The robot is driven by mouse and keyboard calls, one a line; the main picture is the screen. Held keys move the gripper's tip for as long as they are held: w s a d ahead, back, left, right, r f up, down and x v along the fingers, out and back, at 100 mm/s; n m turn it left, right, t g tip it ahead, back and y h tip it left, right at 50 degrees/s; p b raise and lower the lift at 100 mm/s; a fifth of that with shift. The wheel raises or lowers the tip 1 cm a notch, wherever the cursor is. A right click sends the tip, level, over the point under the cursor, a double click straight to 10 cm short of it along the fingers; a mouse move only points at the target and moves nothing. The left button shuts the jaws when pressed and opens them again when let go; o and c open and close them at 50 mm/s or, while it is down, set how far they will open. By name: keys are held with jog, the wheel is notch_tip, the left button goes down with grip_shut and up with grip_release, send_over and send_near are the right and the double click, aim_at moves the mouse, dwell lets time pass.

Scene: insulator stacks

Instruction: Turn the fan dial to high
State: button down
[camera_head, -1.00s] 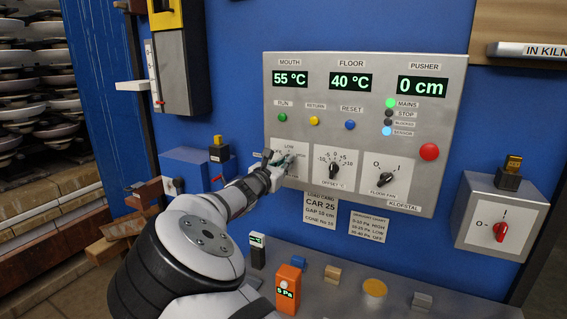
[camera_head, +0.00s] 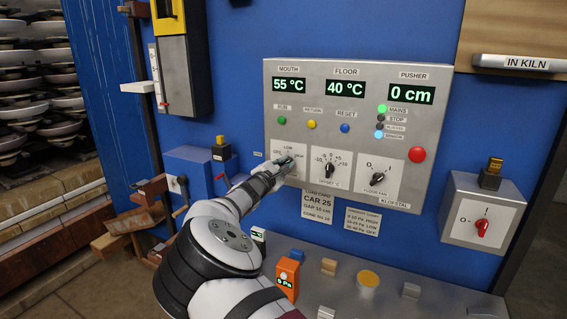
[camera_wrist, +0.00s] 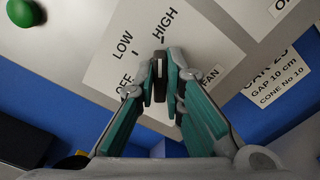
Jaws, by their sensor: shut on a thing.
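The fan dial (camera_wrist: 160,82) is a dark knob with a white mark, on a pale plate (camera_head: 275,147) at the lower left of the grey control panel. My gripper (camera_wrist: 162,78) is shut on the dial, one teal-padded finger on each side. In the wrist view the labels OFF, LOW and HIGH stand around it. The knob's long axis and white mark point up, roughly to the tick below HIGH. In the head view my gripper (camera_head: 284,165) covers most of the dial.
The offset dial (camera_head: 330,170) and floor fan dial (camera_head: 378,178) sit just right of my gripper. Coloured buttons are above it. Paper notes (camera_head: 318,204) hang below the panel. A metal ledge (camera_head: 330,290) below holds small blocks and an orange meter (camera_head: 287,278).

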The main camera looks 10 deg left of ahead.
jog(key=shift+d+r+m, duration=0.1)
jog(key=shift+d+m, duration=0.05)
jog(key=shift+m, duration=0.35)
jog(key=c, duration=1.7)
grip_release()
jog(key=shift+w, duration=0.1)
jog(key=v, duration=1.2)
